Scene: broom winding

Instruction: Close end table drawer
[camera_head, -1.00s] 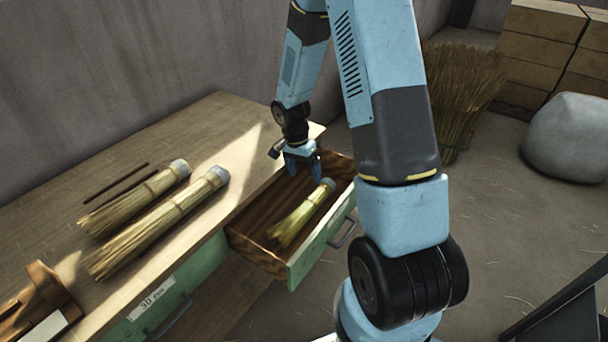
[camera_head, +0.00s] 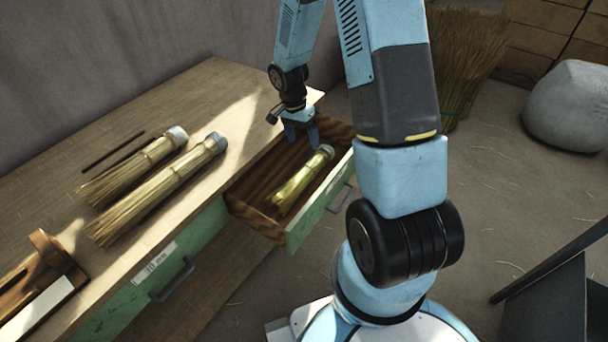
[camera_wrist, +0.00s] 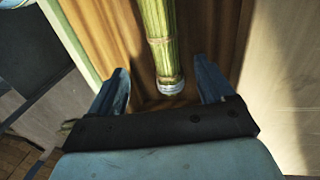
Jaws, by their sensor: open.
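The end table drawer (camera_head: 258,196) is pulled open at the right end of the wooden table. Its front is green with a grey handle (camera_head: 341,199). A small bundle of straw (camera_head: 299,182) with a grey cap lies inside it. The bundle also shows in the wrist view (camera_wrist: 162,45), where its capped end lies between my fingers. My gripper (camera_head: 300,138) is open and empty above the drawer's far part, pointing down. In the wrist view my gripper (camera_wrist: 165,88) has its two blue fingers spread apart. I cannot tell whether it touches the drawer.
Two larger straw bundles (camera_head: 157,189) and thin dark sticks (camera_head: 112,152) lie on the tabletop (camera_head: 215,90). A second green drawer (camera_head: 140,285) is shut. A wooden tool sits at the left. A grey sack (camera_head: 567,108) and standing straw (camera_head: 462,60) are on the floor at right.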

